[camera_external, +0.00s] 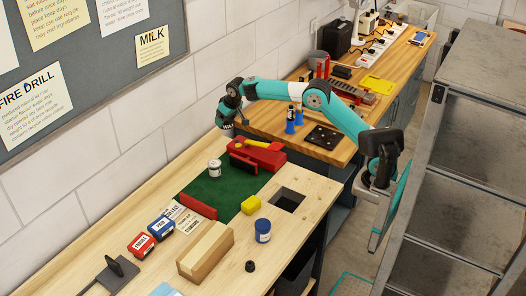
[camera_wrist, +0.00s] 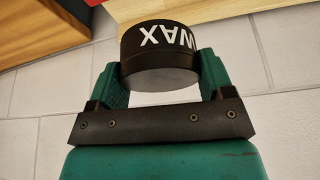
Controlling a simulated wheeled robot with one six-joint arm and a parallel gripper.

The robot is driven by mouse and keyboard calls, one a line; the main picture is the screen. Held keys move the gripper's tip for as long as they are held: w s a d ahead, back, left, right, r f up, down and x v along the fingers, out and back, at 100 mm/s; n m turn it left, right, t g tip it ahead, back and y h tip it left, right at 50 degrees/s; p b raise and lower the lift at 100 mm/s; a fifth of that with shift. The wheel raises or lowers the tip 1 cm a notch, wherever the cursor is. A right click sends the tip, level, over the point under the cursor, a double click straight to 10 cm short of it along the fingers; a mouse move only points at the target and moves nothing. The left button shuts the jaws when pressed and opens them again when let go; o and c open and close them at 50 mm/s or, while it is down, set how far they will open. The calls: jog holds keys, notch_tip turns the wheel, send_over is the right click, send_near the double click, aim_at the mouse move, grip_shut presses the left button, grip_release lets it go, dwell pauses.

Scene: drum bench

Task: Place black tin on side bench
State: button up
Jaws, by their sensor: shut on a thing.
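My gripper (camera_external: 229,115) is shut on the black tin (camera_external: 228,127), held up near the wall, over the far end of the near bench in the picture. In the wrist view the tin (camera_wrist: 158,70) sits between the two green fingers of my gripper (camera_wrist: 160,82), its white WAX lettering upside down. Two wooden benches show: a near one (camera_external: 85,240) with a green mat, and a farther one (camera_external: 262,118). I cannot tell which is called the side bench.
A red and yellow tool (camera_external: 262,155) and a white tin (camera_external: 215,168) are below my gripper. Blue bottles (camera_external: 290,126) and a black plate (camera_external: 323,137) stand on the farther bench.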

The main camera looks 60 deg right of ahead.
jog(key=d+m+g+h, duration=0.15)
jog(key=d+m, duration=0.55)
jog(key=d, duration=3)
jog(key=shift+h, duration=0.35)
jog(key=f, duration=0.4)
jog(key=f+p, duration=0.1)
jog(key=f, duration=0.9)
jog(key=shift+s+d+p, duration=0.15)
jog(key=shift+s+p, duration=0.25)
jog(key=shift+f+p, duration=0.35)
jog(key=shift+f, duration=2.3)
jog(key=o, duration=1)
jog(key=shift+r, duration=0.3)
jog(key=b+v, duration=0.2)
jog(key=v, duration=0.9)
jog(key=shift+s+a+r, duration=0.25)
jog(key=shift+s, duration=0.05)
